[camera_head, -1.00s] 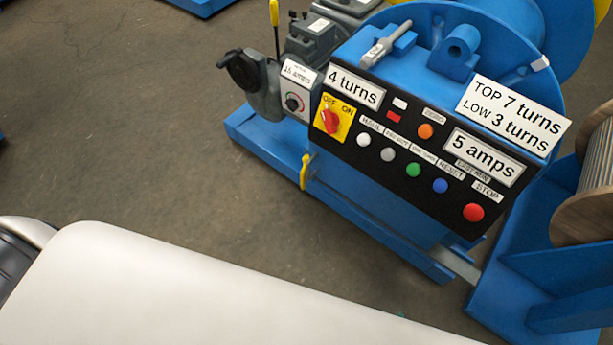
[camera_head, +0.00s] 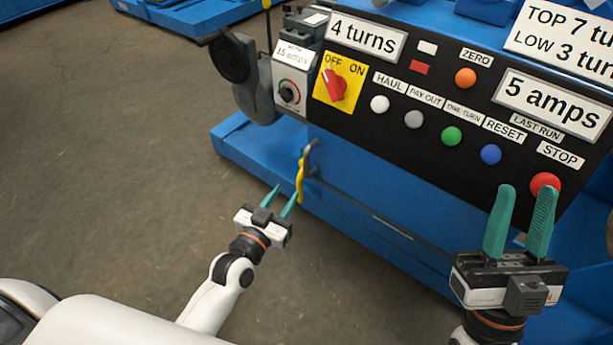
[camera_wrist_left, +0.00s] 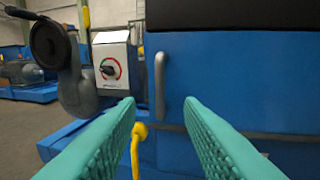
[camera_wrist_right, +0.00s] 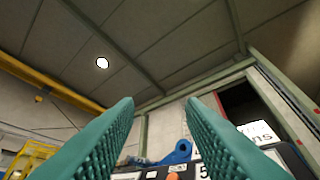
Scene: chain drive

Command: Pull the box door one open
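The blue front (camera_head: 375,215) below the black control panel carries a grey bar handle (camera_head: 310,150) near its left edge. In the left wrist view the handle (camera_wrist_left: 159,86) stands upright on the blue face (camera_wrist_left: 225,80), beyond and between my fingertips. The door looks shut, though its seams are hard to make out. My left gripper (camera_head: 284,199) is open and empty, below and left of the handle, apart from it. My right gripper (camera_head: 523,215) is open and empty in front of the panel's lower right.
A yellow hooked piece (camera_head: 300,180) hangs just below the handle, close to my left fingertips. The black panel (camera_head: 420,150) has several buttons, with the red STOP button (camera_head: 545,183) behind my right fingers. A grey switch box (camera_head: 291,80) stands left. Floor at left is clear.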

